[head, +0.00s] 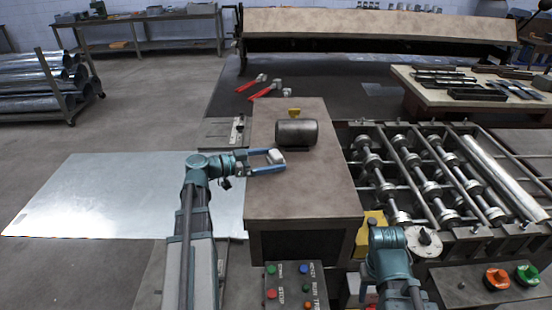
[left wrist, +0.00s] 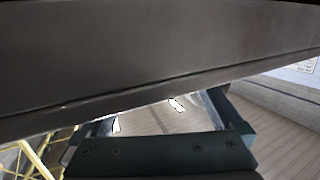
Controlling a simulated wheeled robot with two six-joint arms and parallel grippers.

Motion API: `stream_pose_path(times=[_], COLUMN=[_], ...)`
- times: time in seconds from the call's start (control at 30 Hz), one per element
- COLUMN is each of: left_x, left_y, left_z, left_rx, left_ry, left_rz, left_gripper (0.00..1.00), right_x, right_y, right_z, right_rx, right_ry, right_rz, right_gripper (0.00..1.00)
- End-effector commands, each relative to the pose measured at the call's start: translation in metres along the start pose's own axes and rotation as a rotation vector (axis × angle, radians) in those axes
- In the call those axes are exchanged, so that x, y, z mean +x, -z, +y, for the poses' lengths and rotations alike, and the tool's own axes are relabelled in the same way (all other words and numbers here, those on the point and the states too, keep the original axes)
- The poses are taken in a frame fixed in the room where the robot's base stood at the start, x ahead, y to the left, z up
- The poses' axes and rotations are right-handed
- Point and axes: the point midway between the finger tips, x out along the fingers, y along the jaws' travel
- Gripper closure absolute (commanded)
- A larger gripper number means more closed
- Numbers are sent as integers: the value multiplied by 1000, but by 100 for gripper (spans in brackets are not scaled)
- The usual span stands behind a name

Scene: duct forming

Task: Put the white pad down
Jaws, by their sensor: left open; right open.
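A small pale grey-white block (head: 276,157), which looks like the pad, is at the tips of my left gripper (head: 272,161), over the brown-topped bench (head: 300,190). The gripper's blue fingers are spread apart, so it is open. I cannot tell whether the block rests on the bench or touches a finger. In the left wrist view, a dark surface fills the top, the finger bases show below, and small white patches (left wrist: 176,104) lie between them. My right arm shows at the lower right of the head view, but its gripper fingers cannot be made out.
A dark cylinder (head: 296,133) lies on the bench just beyond my left gripper. A roller machine (head: 420,175) stands to the right. A shiny metal sheet (head: 110,195) lies to the left. A button panel (head: 297,287) is in front. The near part of the bench top is clear.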

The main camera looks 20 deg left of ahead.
Motion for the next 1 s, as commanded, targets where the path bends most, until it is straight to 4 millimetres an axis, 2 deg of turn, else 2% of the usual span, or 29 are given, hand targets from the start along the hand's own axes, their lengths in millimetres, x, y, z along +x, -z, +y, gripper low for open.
stream_pose_path(times=[0.03, 0.2, 0.5, 0.7, 1.0], left_x=[-13, -49, -93, -102, -102], left_y=[2, 2, 1, 0, 0], left_z=[0, 0, 0, 0, 0], left_rx=[0, -1, -1, 0, 0], left_ry=[5, 5, 2, 0, -1], left_rz=[0, 0, 0, 0, 0], left_gripper=[0, 0, 0, 0, 0], right_x=[-3, -9, -14, -15, -15], right_y=[0, 0, -1, -1, -1], right_z=[0, 1, 1, 1, 1], right_rx=[0, 0, -1, -1, -1], right_ry=[0, 0, 0, 0, 0], right_rz=[0, 0, 0, 0, 0], right_gripper=[50, 50, 50, 50, 50])
